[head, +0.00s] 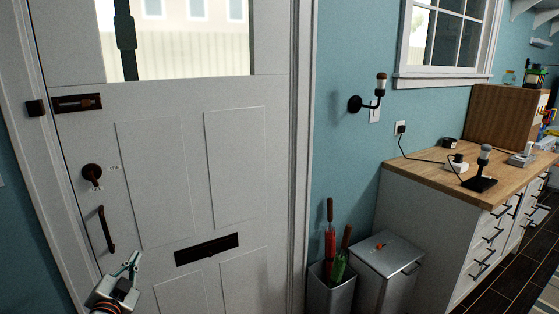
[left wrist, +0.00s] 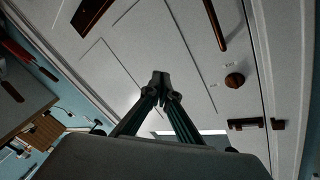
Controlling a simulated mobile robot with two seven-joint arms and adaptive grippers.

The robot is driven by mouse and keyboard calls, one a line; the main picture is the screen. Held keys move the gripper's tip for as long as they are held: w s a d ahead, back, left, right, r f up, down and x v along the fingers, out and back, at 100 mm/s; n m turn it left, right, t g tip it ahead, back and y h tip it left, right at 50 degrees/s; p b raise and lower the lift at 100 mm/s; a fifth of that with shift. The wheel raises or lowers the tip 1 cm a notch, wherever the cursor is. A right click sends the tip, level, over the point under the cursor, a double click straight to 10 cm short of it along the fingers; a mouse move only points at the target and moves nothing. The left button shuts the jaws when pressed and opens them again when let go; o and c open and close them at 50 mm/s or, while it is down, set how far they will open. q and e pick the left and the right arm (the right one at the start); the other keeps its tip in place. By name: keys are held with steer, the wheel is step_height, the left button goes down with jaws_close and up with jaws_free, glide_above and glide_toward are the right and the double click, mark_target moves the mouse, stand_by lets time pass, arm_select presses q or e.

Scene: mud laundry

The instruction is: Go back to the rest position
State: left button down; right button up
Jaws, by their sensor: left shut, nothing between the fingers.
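My left gripper (head: 132,262) is at the lower left of the head view, in front of the white door (head: 160,185). It is shut and empty. In the left wrist view its fingertips (left wrist: 160,80) meet, with the door's panels behind them. It looks apart from the door's pull handle (head: 106,229), which is just above it in the head view. My right gripper is in neither view.
The door has a dark knob (head: 92,172), a bolt (head: 77,102) and a mail slot (head: 206,249). To the right are an umbrella bin (head: 333,290), a lidded metal bin (head: 388,260) and a wooden-topped counter (head: 430,175). A wall lamp (head: 368,103) sticks out above the bins.

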arm_select(q)
steer(key=s+d+f+g+h, duration=0.2)
steer(key=s+d+f, duration=0.6)
steer(key=s+f, duration=0.3)
steer(key=s+d+f+n+g+h, duration=0.1)
steer(key=s+d+f+g+h, duration=0.1)
steer(key=s+d+f, duration=0.6)
steer(key=s+f, duration=0.3)
steer(key=shift+s+f+g, duration=0.2)
steer(key=shift+s+g, duration=0.2)
steer(key=c, duration=2.4)
jaws_free()
steer(key=shift+n+g+h, duration=0.7)
steer(key=shift+g, duration=0.1)
steer(key=s+d+f, duration=0.1)
steer(key=s, duration=0.2)
steer(key=s+d+f, duration=0.1)
steer(key=s+d, duration=0.1)
steer(key=s, duration=0.1)
steer(key=s+d+f, duration=0.1)
steer(key=s+d, duration=0.1)
steer(key=s, duration=0.1)
steer(key=shift+s+d+f, duration=0.25)
steer(key=shift+s+f, duration=0.05)
steer(key=shift+f, duration=0.05)
steer(key=shift+o, duration=1.3)
steer(key=shift+s, duration=0.15)
